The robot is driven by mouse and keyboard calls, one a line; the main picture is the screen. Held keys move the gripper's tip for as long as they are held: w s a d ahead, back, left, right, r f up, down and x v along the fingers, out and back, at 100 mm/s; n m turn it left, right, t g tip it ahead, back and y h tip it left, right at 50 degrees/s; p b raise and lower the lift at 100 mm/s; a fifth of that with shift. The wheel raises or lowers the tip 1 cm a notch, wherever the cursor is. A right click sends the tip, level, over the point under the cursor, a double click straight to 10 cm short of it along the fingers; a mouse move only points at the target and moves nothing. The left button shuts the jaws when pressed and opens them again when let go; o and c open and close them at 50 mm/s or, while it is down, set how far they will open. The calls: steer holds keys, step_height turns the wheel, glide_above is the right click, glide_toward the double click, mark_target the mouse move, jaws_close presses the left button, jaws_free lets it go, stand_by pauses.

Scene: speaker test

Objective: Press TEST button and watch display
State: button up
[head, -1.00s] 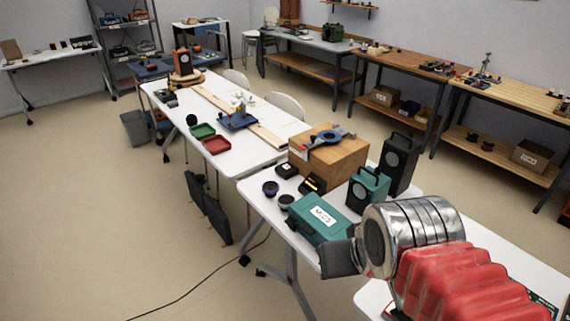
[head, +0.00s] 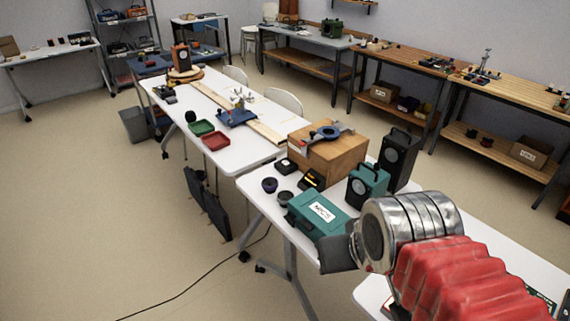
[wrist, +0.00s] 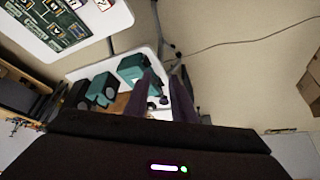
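I cannot make out a TEST button or a lit display in either view. On the near white table (head: 262,205), a small black device with yellow on it (head: 313,180) lies by a wooden box (head: 335,152); its face is too small to read. A teal speaker (head: 366,188) and a taller black speaker (head: 398,158) stand right of it. An orange speaker (head: 181,56) stands on a round wooden base at the far table end. My gripper (wrist: 163,74) is open and empty in the wrist view, its dark fingers apart above the table; its fingertips are hidden in the head view.
A teal case labelled MICS (head: 318,215) lies beside my arm. Dark round pieces (head: 270,185) sit at the table edge. A cable (head: 195,283) runs over the open floor at left. Workbenches line the wall.

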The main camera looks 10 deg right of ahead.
jaws_close()
stand_by(1.5)
